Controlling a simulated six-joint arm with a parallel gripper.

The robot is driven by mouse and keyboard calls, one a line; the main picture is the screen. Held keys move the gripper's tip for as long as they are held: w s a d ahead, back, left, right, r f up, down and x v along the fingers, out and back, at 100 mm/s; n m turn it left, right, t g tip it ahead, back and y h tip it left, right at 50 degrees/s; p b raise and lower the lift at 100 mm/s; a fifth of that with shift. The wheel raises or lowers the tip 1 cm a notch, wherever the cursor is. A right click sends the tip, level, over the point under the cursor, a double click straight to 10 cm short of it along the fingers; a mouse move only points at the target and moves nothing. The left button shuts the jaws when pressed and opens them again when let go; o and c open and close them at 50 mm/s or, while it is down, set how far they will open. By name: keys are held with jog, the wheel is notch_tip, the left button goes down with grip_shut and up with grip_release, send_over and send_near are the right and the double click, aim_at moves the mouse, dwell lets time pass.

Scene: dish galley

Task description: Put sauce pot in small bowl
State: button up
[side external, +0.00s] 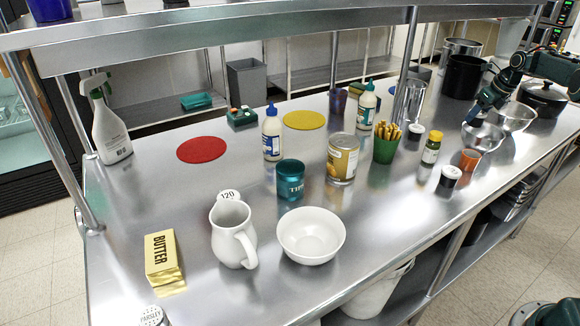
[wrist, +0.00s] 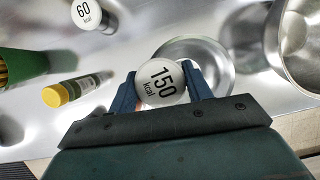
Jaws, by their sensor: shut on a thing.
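The sauce pot (wrist: 161,84) has a round white lid marked "150 kcal". In the wrist view my gripper (wrist: 162,78) is shut on it, with one blue finger on each side. The small bowl (wrist: 222,58) is shiny metal and lies behind and under the held pot in that view. In the side view the small bowl (side external: 484,140) stands on the counter, with my gripper (side external: 474,119) just above its left part. The pot is not clearly seen there. I cannot tell the exact height of the pot over the bowl.
A larger metal bowl (side external: 518,116) stands right beside the small bowl. An orange cup (side external: 469,160), a yellow-capped jar (side external: 431,150) and white-lidded pots (side external: 450,175) stand nearby. A green cup of fries (side external: 385,147) is farther left. A black lidded pot (side external: 545,97) is at the right.

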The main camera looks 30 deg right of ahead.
jog(key=shift+m+h, duration=0.3)
jog(key=shift+m, duration=0.4)
jog(key=d, duration=0.1)
jog(key=s+d, duration=0.2)
jog(key=shift+s+d+f, duration=0.1)
jog(key=shift+d+f, duration=0.15)
jog(key=shift+d, duration=0.1)
jog(key=shift+f, duration=4)
jog(key=shift+f, duration=0.1)
jog(key=o, duration=0.7)
jog(key=v, duration=1.2)
